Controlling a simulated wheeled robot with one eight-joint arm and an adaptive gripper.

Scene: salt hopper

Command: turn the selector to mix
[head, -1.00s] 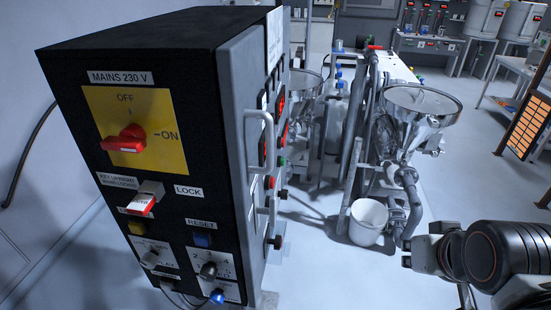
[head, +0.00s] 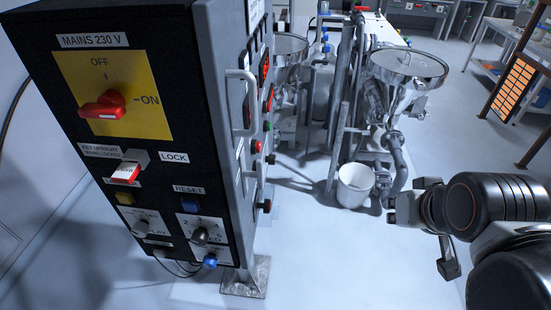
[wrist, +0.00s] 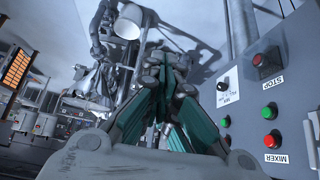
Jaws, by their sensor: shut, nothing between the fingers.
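A small black knob with a pale pointer line (wrist: 223,85) is on the grey panel (wrist: 295,110) at the right of the wrist view. Its label is upside down and seems to include "MIX", so I take it for the selector. My gripper (wrist: 163,78) has its teal fingers closed together and empty, left of the knob and apart from it. In the head view the same panel face is seen nearly edge-on on the cabinet (head: 215,85), with small knobs sticking out. I cannot tell there which one is the selector or where it points.
The wrist view shows a red stop button (wrist: 266,60) and several other red and green buttons. A door handle (head: 240,100) juts from the cabinet. A steel hopper (head: 408,68) and white bucket (head: 355,184) stand behind. Open floor (head: 335,260) lies right of the cabinet.

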